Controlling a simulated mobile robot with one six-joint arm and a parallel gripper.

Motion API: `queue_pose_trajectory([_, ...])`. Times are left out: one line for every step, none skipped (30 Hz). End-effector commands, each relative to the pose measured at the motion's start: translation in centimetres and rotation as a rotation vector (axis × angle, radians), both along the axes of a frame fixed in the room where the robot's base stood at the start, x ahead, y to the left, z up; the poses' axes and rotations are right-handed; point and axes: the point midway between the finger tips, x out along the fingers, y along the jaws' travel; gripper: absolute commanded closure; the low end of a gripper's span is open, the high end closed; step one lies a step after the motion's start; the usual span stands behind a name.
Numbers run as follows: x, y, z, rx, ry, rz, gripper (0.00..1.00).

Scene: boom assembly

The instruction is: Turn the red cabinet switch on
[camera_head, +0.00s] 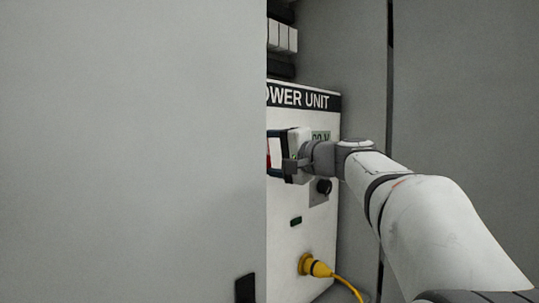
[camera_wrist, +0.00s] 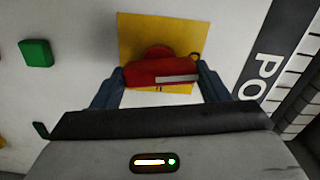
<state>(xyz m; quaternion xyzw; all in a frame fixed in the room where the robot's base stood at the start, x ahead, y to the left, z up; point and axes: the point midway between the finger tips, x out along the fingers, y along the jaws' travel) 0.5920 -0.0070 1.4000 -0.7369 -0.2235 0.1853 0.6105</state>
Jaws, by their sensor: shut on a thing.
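The red cabinet switch (camera_wrist: 150,72) sits on a yellow square plate (camera_wrist: 135,38) on the white panel in the wrist view. Its red handle carries a pale stripe and lies roughly crosswise in the picture. My gripper (camera_wrist: 160,78) has a blue finger at each end of the handle and is shut on it. In the head view my gripper (camera_head: 283,155) reaches in from the right to the front of the power unit (camera_head: 285,215). Only a thin bit of red shows there, and the rest of the switch is hidden.
A large grey panel (camera_head: 130,150) covers the left half of the head view and hides part of the unit. A black knob (camera_head: 324,186) and a yellow plug (camera_head: 312,266) with its cable sit below my wrist. A green block (camera_wrist: 36,53) shows in the wrist view.

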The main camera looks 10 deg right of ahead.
Motion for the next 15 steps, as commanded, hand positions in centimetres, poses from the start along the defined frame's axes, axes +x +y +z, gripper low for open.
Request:
queue_pose_trajectory([0.00, 0.02, 0.03, 0.024, 0.016, 0.001, 0.55])
queue_pose_trajectory([0.00, 0.02, 0.02, 0.040, 0.027, 0.001, 0.55])
queue_pose_trajectory([0.00, 0.02, 0.01, 0.059, 0.040, 0.001, 0.55])
queue_pose_trajectory([0.00, 0.02, 0.01, 0.071, 0.048, 0.001, 0.55])
queue_pose_trajectory([0.00, 0.02, 0.01, 0.085, 0.057, 0.001, 0.55])
queue_pose_trajectory([-0.01, 0.01, 0.00, 0.099, 0.066, 0.001, 0.55])
queue_pose_trajectory([0.00, 0.01, -0.01, 0.110, 0.073, 0.001, 0.55])
queue_pose_trajectory([0.00, 0.01, -0.01, 0.118, 0.079, 0.001, 0.55])
queue_pose_trajectory([0.00, 0.01, -0.02, 0.129, 0.086, 0.000, 0.55])
queue_pose_trajectory([0.00, 0.00, -0.03, 0.137, 0.092, 0.000, 0.55])
queue_pose_trajectory([0.00, 0.00, -0.03, 0.143, 0.096, 0.000, 0.55])
queue_pose_trajectory([0.00, 0.00, -0.04, 0.150, 0.100, 0.000, 0.55])
queue_pose_trajectory([0.00, 0.00, -0.04, 0.155, 0.103, 0.000, 0.55])
queue_pose_trajectory([0.01, -0.01, -0.05, 0.159, 0.106, 0.000, 0.55])
queue_pose_trajectory([0.01, -0.01, -0.05, 0.163, 0.109, 0.000, 0.55])
